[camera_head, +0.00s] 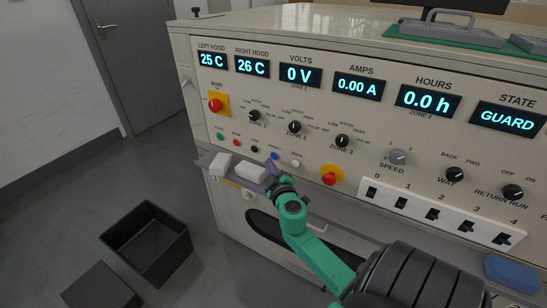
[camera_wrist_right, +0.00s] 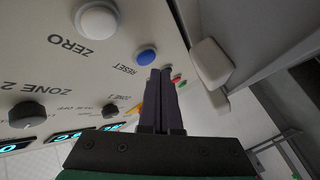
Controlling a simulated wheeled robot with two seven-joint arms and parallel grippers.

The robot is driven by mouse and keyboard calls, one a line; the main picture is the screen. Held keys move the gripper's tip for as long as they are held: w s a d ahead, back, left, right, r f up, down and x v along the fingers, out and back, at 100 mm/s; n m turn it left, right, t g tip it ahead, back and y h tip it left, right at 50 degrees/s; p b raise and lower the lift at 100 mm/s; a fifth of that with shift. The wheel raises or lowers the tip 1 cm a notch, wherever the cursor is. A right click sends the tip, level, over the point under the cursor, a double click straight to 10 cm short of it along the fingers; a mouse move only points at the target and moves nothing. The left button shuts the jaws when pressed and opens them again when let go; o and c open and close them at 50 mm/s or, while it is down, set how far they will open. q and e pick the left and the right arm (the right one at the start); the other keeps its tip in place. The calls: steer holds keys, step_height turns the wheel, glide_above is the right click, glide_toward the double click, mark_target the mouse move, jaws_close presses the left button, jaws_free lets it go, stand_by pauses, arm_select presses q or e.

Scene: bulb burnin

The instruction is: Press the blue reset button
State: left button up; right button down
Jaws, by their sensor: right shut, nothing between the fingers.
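The blue reset button (camera_head: 274,156) sits on the lower left of the cream control panel, above the word-labelled row's ledge. It also shows in the right wrist view (camera_wrist_right: 146,55), beside the printed word RESET. My right gripper (camera_head: 272,168) is shut and empty, with its dark fingers just below the button in the head view. In the right wrist view its fingertips (camera_wrist_right: 161,72) lie close to the button, a little to its lower right. Whether they touch it I cannot tell, though a small gap seems to show. My left gripper is not in view.
White blocks (camera_head: 250,171) sit on the ledge beside the gripper. A white button (camera_head: 296,163) and a red emergency knob (camera_head: 330,177) are to the right. Green, red and black buttons (camera_head: 254,149) are to the left. A black bin (camera_head: 150,245) stands on the floor.

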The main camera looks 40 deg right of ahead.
stand_by(0.8)
steer(key=shift+w+d, duration=0.1)
steer(key=shift+d, duration=0.35)
steer(key=shift+w+d+b, duration=0.1)
steer(key=shift+d+b, duration=0.2)
steer(key=shift+d, duration=0.05)
stand_by(0.4)
steer(key=shift+s+a, duration=0.25)
steer(key=shift+a, duration=0.55)
steer(key=a, duration=0.2)
steer(key=s+a, duration=0.1)
steer(key=a, duration=0.1)
steer(key=shift+s+a, duration=0.2)
steer(key=shift+a, duration=0.2)
stand_by(0.6)
